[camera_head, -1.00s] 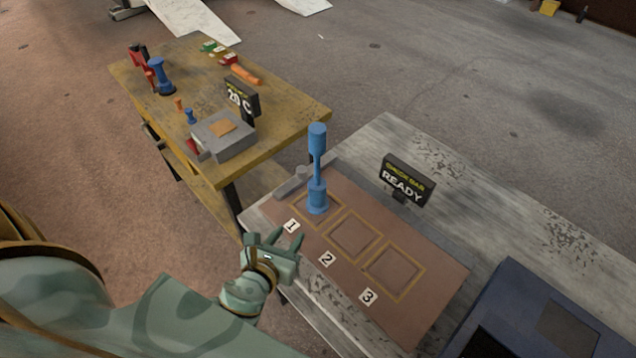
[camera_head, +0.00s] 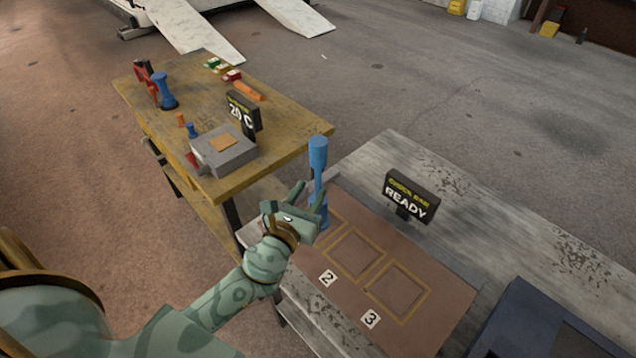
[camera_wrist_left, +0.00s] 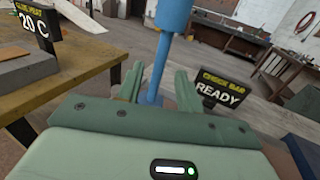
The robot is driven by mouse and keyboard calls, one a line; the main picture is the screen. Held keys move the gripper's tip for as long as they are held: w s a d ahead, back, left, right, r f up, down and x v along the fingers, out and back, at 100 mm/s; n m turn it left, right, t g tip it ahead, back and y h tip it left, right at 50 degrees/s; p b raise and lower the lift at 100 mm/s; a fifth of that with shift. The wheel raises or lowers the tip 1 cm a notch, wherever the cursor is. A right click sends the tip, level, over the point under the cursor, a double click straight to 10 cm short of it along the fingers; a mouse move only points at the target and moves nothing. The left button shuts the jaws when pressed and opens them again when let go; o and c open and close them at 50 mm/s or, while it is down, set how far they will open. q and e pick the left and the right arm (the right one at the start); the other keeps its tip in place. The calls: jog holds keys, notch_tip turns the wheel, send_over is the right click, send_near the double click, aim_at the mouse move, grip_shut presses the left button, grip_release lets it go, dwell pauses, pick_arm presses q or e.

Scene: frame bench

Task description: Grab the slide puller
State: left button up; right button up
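The slide puller looks to be the tall blue tool (camera_head: 318,155), standing upright on the brown mat at the spot by its left end. It has a thick top, a thin shaft and a wide lower part. My left gripper (camera_head: 311,192) is open beside the shaft and hides part of the tool's lower half. In the left wrist view the blue shaft (camera_wrist_left: 157,75) shows between the two spread green fingers (camera_wrist_left: 159,72). I cannot tell whether the fingers touch it. My right gripper is not in view.
The brown mat (camera_head: 440,290) has outlined squares and number tags 2 and 3. A black READY sign (camera_head: 411,196) stands behind it. A dark blue case (camera_head: 545,325) is at the lower right. A yellow table (camera_head: 290,140) with a grey box (camera_head: 224,152) and small tools stands at the left.

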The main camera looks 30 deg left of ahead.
aim_at(316, 180)
pick_arm(q)
jog(key=w, duration=0.5)
jog(key=shift+w+a, duration=0.15)
grip_shut()
jog(key=shift+r, duration=0.1)
jog(key=shift+r, duration=0.1)
